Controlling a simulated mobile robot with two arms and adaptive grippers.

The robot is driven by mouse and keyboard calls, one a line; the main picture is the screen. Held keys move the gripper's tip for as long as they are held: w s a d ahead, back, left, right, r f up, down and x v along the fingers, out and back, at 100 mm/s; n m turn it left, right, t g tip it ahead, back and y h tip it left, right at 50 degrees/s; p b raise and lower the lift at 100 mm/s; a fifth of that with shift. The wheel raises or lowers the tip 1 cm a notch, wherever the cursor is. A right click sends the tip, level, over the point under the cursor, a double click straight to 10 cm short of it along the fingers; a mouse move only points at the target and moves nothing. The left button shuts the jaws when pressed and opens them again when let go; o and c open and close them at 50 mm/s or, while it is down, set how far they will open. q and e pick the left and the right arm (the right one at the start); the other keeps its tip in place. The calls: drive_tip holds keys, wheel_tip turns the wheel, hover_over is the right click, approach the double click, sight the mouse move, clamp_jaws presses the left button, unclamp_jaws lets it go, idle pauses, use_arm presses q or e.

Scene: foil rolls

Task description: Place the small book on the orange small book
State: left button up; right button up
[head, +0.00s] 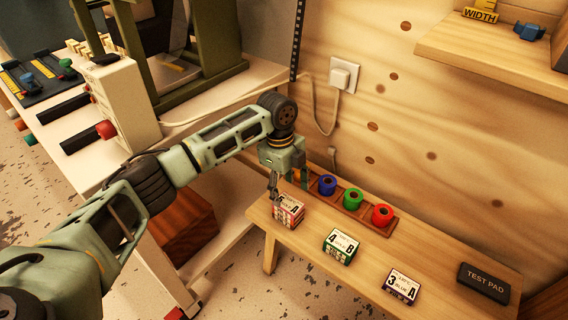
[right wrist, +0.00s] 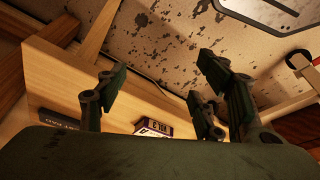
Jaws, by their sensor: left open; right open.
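Three small block-like books with white label tops lie on the wooden bench. A red-sided one (head: 288,211) is at the left, a green-sided one (head: 340,246) in the middle and a dark purple-blue one (head: 402,287) at the right. None looks plainly orange. My left gripper (head: 287,184) is open, pointing down just above the red-sided book and partly covering its top; I cannot tell whether they touch. My right gripper (right wrist: 160,98) is open and empty in the right wrist view. Beyond its fingers, a book with a white label (right wrist: 154,128) shows, partly hidden by my gripper body.
A wooden holder (head: 345,220) with blue, green and red rolls stands behind the books. A black test pad (head: 484,281) lies at the bench's right end. A shelf (head: 490,48) juts out above. A white table (head: 245,75) with equipment stands at the left.

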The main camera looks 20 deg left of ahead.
sight(285, 201)
use_arm(q)
wheel_tip(285, 201, up, 4)
drive_tip(key=p, duration=0.3)
drive_tip(key=shift+a+f, duration=0.15)
drive_tip(key=shift+f, duration=0.1)
drive_tip(key=shift+w+a+r+p, duration=0.1)
drive_tip(key=shift+a+r+p, duration=0.05)
drive_tip(key=shift+r+p, duration=0.85)
drive_tip(key=shift+w+a+r+p, duration=0.1)
drive_tip(key=shift+r+p, duration=0.7)
drive_tip(key=shift+p, duration=0.35)
use_arm(e)
wheel_tip(285, 201, down, 19)
drive_tip(key=s+g, duration=0.1)
drive_tip(key=s, duration=0.1)
drive_tip(key=shift+f, duration=0.1)
